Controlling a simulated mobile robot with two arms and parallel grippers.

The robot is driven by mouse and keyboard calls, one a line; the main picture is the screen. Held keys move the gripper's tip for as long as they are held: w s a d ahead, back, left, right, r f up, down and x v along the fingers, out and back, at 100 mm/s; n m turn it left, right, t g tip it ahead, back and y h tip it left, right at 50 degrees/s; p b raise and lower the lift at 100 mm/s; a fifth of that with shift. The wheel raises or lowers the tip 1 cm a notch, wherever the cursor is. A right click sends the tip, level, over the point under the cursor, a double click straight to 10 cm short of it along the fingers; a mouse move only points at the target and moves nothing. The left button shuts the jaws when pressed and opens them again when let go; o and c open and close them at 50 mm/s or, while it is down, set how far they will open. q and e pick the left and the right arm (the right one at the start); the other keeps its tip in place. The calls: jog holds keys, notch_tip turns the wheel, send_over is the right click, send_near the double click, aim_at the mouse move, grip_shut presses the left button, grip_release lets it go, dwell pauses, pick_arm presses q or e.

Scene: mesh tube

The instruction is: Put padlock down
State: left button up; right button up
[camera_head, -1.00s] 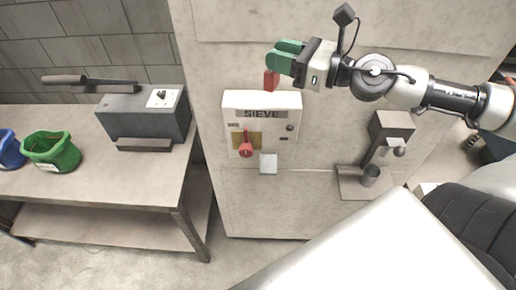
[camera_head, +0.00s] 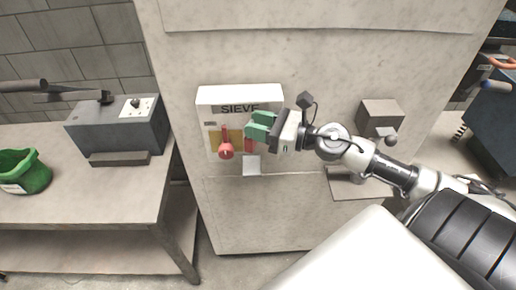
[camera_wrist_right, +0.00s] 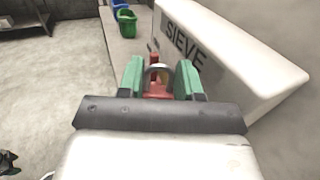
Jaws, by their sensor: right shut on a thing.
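The padlock (camera_wrist_right: 158,90) has a red body and a metal shackle. In the right wrist view it sits between the green fingers of my right gripper (camera_wrist_right: 160,80), which is shut on it. A red rotary switch (camera_head: 226,151) is on the box's front, left of the gripper. A small light grey plate (camera_head: 251,166) is at the box's lower edge, below the gripper. My left gripper is not in view.
A grey machine (camera_head: 120,135) with a lever stands on the table (camera_head: 110,205) at the left, with a green bin (camera_head: 25,175) beside it. A grey fixture (camera_head: 380,116) is on the cabinet (camera_head: 330,60) to the right, behind my right arm.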

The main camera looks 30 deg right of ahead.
aim_at(255, 147)
notch_tip(255, 147, down, 7)
jog(key=shift+f, duration=0.1)
dwell(0.3)
jog(key=shift+f+b, duration=0.1)
jog(key=shift+b, duration=0.25)
jog(key=o, duration=0.7)
